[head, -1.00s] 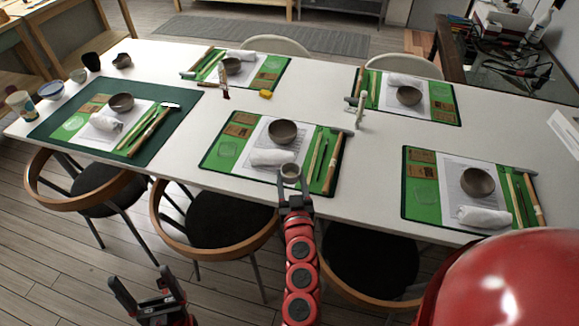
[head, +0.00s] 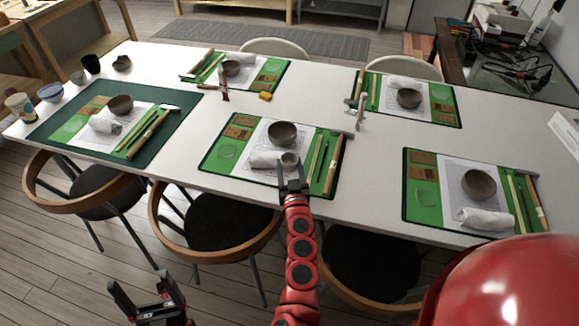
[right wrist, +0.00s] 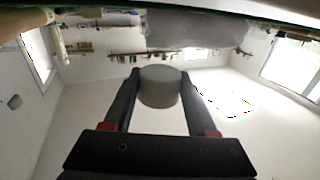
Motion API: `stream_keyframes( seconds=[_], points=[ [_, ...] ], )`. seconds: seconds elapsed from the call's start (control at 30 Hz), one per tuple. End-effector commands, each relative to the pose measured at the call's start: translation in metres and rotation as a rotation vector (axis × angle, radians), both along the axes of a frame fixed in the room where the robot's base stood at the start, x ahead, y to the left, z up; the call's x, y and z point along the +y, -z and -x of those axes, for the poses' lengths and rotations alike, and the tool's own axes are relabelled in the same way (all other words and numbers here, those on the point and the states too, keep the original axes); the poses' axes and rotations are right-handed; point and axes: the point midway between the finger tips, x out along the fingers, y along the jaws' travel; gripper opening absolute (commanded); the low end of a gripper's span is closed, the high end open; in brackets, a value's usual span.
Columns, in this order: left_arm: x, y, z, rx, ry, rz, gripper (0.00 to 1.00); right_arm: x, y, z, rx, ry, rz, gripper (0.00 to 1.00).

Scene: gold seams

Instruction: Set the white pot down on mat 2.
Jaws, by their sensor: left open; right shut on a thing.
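The white pot (head: 289,160), a small pale grey-white cup, is held between the fingers of my right gripper (head: 292,170). In the right wrist view the pot (right wrist: 158,90) sits between both fingertips. In the head view it overlaps the white rolled cloth on the near middle green mat (head: 221,170); its height above the mat is hard to tell. No mat numbers are readable, so I cannot tell which is mat 2. My left gripper (head: 142,284) is open and empty, low at the left, away from the table.
The near middle mat also holds a dark bowl (head: 282,134), a rolled cloth (head: 262,160) and wooden-handled tools (head: 333,165). Similar mats lie at near right (head: 422,205), far right, far left and on a dark green mat (head: 52,128) at left. White table (head: 380,150) shows between them.

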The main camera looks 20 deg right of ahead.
Motion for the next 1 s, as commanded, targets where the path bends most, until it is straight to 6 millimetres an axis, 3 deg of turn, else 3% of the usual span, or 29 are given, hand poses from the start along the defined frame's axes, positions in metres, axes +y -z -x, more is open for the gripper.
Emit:
stream_keyframes(
  seconds=[0.5, 0.53, 0.6, 0.7, 1.0],
  points=[
    [0.000, 0.011, 0.000, 0.000, 0.000, 0.000, 0.88, 0.001, 0.012, 0.000, 0.000, -0.002, 0.000, 0.00],
    [0.000, 0.011, 0.000, 0.000, 0.000, 0.000, 0.88, 0.001, 0.012, 0.000, 0.000, -0.002, 0.000, 0.59],
    [0.000, 0.011, 0.000, 0.000, 0.000, 0.000, 0.88, 0.001, 0.012, 0.000, 0.000, -0.002, 0.000, 0.72],
    [0.000, 0.011, 0.000, 0.000, 0.000, 0.000, 0.88, 0.001, 0.012, 0.000, 0.000, -0.001, 0.000, 0.87],
    [0.000, 0.009, 0.000, 0.000, 0.000, 0.000, 0.88, 0.000, 0.010, 0.000, 0.000, -0.001, -0.001, 0.87]
  ],
)
